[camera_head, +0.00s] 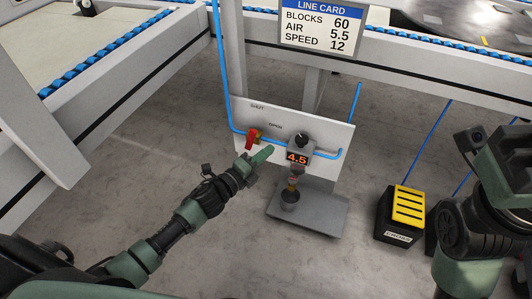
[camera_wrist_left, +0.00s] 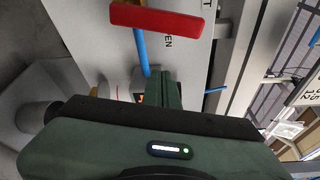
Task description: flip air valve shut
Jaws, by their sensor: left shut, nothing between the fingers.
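The air valve has a red handle (camera_head: 252,136) on a white panel (camera_head: 331,136), in line with a blue air hose. In the left wrist view the red handle (camera_wrist_left: 158,18) is at the top, looking crosswise to the blue hose (camera_wrist_left: 141,52), with the letters "EN" beside it. My left gripper (camera_head: 263,155) is shut and empty, just below and right of the handle in the head view, apparently apart from it. It shows in the left wrist view (camera_wrist_left: 166,88) below the handle. My right gripper (camera_head: 505,160) is at the right edge, its fingers unclear.
A regulator with black knob and display (camera_head: 298,157) reading 4.5 sits right of the valve, close to my left fingers. A line card (camera_head: 320,24) lists AIR 5.5. A grey base plate (camera_head: 325,215) and a yellow-topped black pedal (camera_head: 401,215) are on the floor.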

